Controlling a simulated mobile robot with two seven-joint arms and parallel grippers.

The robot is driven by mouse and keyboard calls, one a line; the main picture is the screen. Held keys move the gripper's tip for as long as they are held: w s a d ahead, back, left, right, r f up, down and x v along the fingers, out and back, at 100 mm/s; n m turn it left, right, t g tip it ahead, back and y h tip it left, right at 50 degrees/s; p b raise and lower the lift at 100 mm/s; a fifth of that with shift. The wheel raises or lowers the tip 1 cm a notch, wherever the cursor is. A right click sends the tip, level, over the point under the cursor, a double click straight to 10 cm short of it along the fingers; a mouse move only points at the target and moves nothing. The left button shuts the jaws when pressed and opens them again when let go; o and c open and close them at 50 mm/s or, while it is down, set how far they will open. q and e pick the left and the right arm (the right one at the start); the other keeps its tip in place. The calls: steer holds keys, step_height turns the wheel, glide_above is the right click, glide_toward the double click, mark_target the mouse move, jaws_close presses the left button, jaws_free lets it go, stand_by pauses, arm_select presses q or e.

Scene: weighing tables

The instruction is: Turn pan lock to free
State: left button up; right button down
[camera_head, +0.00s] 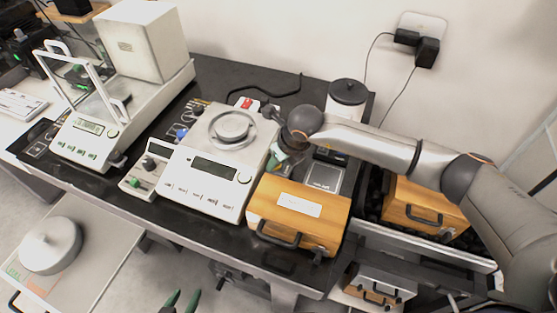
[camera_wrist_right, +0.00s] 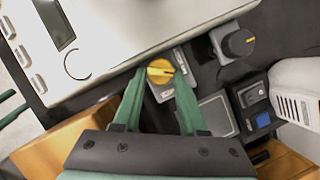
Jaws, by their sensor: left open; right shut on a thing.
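The pan lock appears to be the yellow round knob (camera_wrist_right: 160,72) with a dark pointer mark, on a small grey plate beside the white balance. My right gripper (camera_wrist_right: 160,66) has its green fingers on either side of the knob and is shut on it. In the head view my right gripper (camera_head: 279,158) reaches down at the right side of the white balance (camera_head: 210,176), and the arm and fingers largely hide the knob. The balance carries a round metal pan (camera_head: 232,127). My left gripper (camera_head: 182,299) is open and empty at the bottom edge, below the table.
A grey knob with a yellow mark (camera_wrist_right: 238,43) stands close by the right gripper. A wooden box (camera_head: 298,212) sits just in front of it. A dark-topped canister (camera_head: 346,99) stands behind. Another balance (camera_head: 92,135) is at the left.

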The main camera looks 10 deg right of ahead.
steer(key=shift+c, duration=2.2)
jaws_free()
steer(key=shift+a, duration=0.1)
